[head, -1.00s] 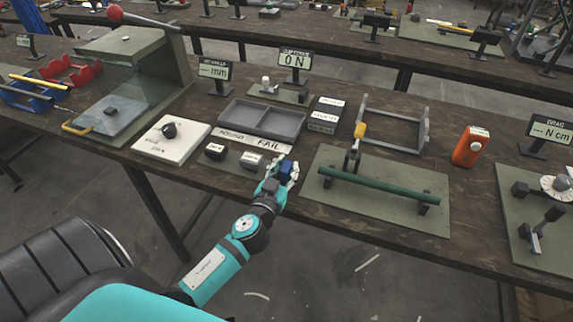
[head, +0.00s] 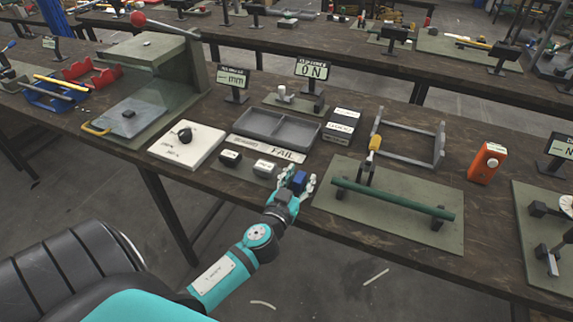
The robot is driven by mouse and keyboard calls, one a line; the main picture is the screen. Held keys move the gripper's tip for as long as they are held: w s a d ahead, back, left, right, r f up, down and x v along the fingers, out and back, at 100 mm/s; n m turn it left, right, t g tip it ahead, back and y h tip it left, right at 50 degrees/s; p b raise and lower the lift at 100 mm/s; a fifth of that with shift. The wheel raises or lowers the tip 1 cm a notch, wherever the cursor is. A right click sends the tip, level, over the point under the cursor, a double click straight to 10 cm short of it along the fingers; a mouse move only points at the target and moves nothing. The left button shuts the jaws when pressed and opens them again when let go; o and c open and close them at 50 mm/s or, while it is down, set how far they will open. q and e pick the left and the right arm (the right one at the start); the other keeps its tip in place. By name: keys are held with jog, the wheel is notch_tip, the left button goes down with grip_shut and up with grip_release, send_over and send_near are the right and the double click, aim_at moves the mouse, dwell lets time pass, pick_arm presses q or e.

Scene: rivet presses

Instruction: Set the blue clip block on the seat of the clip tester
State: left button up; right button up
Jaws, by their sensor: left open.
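The gripper is open, and the fingers partly cover the block's lower part. I cannot tell whether they touch it. The clip tester (head: 293,102), a small green base with a pale post and a dark block, stands further back, below a display (head: 313,69) reading 0 N. My right gripper is out of view.
A grey two-part tray (head: 262,136) and a FAIL strip lie between block and tester. A dark labelled box (head: 342,124) stands right of the tray. A green plate (head: 400,226) with a green bar lies close on the right. A white board (head: 187,145) lies left.

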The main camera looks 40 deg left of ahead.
aim_at(296, 188)
pick_arm(q)
jog(key=b+v, duration=0.1)
jog(key=v, duration=0.2)
jog(key=f+b+v, duration=0.1)
jog(key=v, duration=0.1)
jog(key=shift+s+d+b, duration=0.1)
jog(key=shift+s+b, duration=0.1)
jog(key=shift+b, duration=0.1)
jog(key=b+v, duration=0.3)
jog(key=v, duration=0.9)
jog(key=shift+r, duration=0.4)
